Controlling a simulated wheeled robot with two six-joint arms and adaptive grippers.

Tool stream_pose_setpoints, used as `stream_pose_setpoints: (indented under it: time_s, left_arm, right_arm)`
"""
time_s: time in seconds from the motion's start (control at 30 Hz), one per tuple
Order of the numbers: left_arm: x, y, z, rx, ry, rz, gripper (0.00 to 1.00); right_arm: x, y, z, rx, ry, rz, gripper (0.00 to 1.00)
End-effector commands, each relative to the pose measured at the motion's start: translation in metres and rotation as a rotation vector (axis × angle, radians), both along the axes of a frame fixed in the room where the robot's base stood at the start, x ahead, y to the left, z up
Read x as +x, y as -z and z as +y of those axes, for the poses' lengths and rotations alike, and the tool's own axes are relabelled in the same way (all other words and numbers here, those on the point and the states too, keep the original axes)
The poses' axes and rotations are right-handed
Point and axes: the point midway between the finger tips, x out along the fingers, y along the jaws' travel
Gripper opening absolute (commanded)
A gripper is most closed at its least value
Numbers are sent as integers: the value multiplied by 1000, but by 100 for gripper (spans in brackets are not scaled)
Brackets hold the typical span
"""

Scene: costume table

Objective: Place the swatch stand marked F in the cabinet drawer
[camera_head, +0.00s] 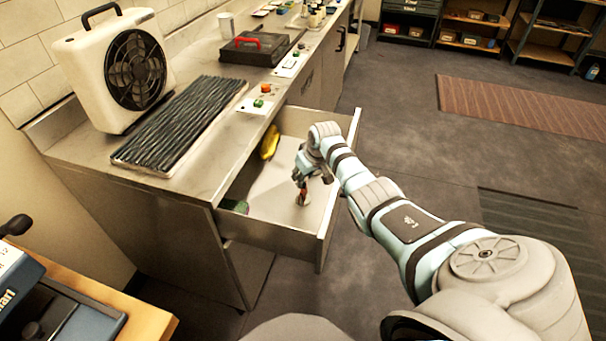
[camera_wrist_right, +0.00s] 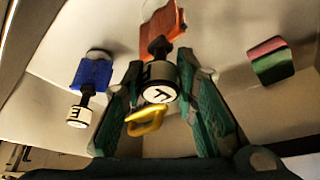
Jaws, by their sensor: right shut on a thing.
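My right gripper (camera_head: 302,181) reaches down into the open cabinet drawer (camera_head: 285,239). In the wrist view it (camera_wrist_right: 160,75) is shut on a swatch stand (camera_wrist_right: 158,93) with an orange-red swatch and a round black-and-white base. Its letter is turned and partly covered, so I cannot read it surely. In the head view the held stand (camera_head: 303,198) is small, at or just above the drawer floor; contact is unclear. Another stand (camera_wrist_right: 80,115) with a blue swatch, its mark resembling E, shows in the wrist view. My left gripper is out of view.
A yellow item (camera_head: 269,143) lies at the drawer's back, and a green item (camera_head: 238,206) is by its left wall. A pink-and-green block (camera_wrist_right: 271,61) shows in the wrist view. A fan (camera_head: 125,70) and a dark ribbed rack (camera_head: 180,122) stand on the counter. The drawer's middle has bare floor.

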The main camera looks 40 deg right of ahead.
Motion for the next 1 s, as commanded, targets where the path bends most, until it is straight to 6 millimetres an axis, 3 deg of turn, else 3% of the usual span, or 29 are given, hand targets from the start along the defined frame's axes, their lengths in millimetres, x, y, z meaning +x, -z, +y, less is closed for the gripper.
stream_pose_setpoints:
  time_s: [1.0]
  left_arm:
    - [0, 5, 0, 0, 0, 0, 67]
  right_arm:
    - [0, 9, 0, 0, 0, -2, 0]
